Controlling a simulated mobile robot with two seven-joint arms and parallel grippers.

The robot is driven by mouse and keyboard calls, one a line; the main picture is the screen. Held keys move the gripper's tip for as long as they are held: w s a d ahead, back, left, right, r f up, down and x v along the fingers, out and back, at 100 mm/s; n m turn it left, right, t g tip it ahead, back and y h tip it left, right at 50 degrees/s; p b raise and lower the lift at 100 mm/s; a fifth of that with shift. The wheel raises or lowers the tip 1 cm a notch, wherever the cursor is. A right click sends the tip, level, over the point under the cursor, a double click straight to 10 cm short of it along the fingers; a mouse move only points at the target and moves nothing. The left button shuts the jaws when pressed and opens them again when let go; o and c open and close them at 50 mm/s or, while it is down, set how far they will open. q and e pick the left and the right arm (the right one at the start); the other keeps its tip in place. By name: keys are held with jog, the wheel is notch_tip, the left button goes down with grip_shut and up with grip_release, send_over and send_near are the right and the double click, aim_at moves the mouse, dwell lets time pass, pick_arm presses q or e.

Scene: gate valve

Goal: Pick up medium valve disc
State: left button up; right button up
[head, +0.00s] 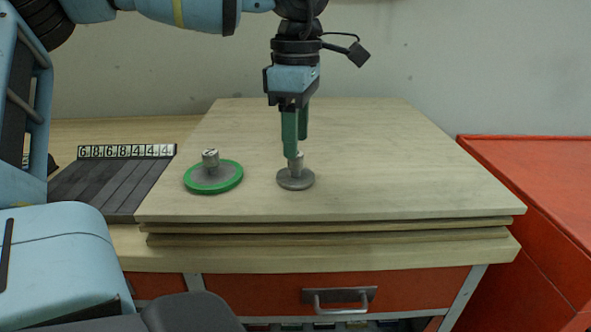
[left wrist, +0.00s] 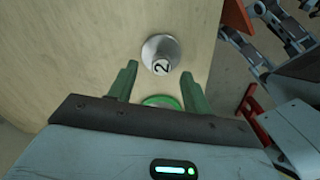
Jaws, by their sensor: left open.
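A small grey disc (head: 296,181) with an upright knob (head: 297,161) lies flat on the wooden board. In the left wrist view the disc (left wrist: 160,47) carries a "2" on its knob (left wrist: 160,67). A wider disc with a green rim (head: 228,184) lies to its left, its knob (head: 210,158) upright; in the left wrist view its green rim (left wrist: 160,101) is partly hidden by my gripper. My left gripper (head: 296,152) points down at the grey disc's knob, fingers apart; contact with the knob cannot be told. It also shows in the left wrist view (left wrist: 157,78). No right gripper shows.
Stacked wooden boards (head: 420,175) lie on a bench with a red drawer (head: 400,290). A dark grooved block with number tiles (head: 125,152) stands at the left. A red cabinet (head: 530,170) is at the right. The board's right side is clear.

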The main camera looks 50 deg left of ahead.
aim_at(295, 168)
pick_arm(q)
notch_tip(295, 168, down, 4)
jog(key=shift+s+d+f, duration=0.1)
jog(key=shift+f, duration=0.05)
jog(key=c, duration=1.1)
jog(key=shift+o, duration=0.2)
